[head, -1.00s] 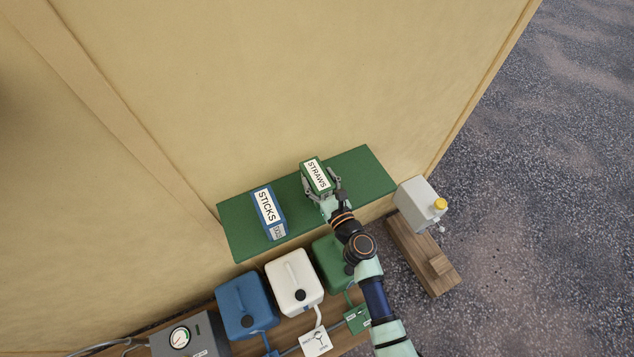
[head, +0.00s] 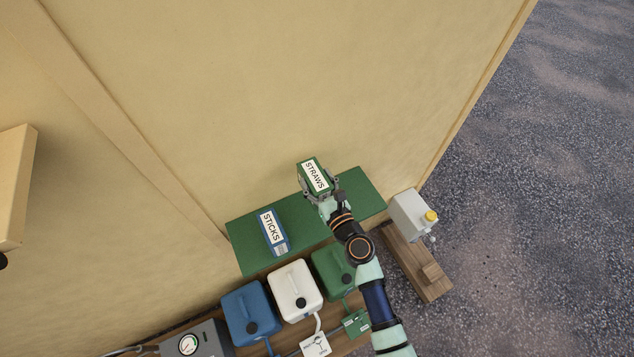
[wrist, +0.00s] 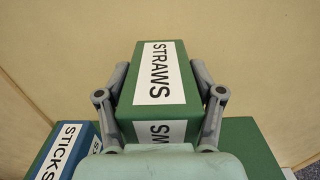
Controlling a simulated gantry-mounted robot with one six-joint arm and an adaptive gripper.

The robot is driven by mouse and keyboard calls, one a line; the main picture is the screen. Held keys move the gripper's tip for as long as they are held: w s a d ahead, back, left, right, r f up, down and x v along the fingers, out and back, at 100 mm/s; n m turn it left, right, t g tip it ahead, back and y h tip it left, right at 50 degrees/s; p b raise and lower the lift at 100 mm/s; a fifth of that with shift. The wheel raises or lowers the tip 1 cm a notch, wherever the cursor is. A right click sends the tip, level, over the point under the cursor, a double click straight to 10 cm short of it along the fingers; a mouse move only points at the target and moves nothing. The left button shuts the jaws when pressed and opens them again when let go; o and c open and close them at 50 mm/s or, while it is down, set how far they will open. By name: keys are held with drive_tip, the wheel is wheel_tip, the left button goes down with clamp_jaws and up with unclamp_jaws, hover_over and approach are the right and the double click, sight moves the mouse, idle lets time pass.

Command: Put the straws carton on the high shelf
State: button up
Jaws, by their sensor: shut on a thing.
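The straws carton (head: 313,176) is a green box with a white label reading STRAWS. My gripper (head: 319,189) is shut on it, with one finger on each side. In the wrist view the carton (wrist: 158,75) sits upright between the fingers of my gripper (wrist: 160,92). The green high shelf (head: 360,189) is fixed along the tan wall, and the carton is over it near the wall. I cannot tell whether the carton's base touches the shelf, because its underside is hidden.
A blue sticks carton (head: 272,232) stands on the shelf to the left; it also shows in the wrist view (wrist: 66,150). Blue (head: 250,311), white (head: 294,289) and green (head: 333,270) canisters stand below. The shelf's right end is clear.

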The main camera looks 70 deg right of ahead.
wheel_tip(320, 180, up, 7)
drive_tip(key=p, duration=0.4)
drive_tip(key=shift+r, duration=0.15)
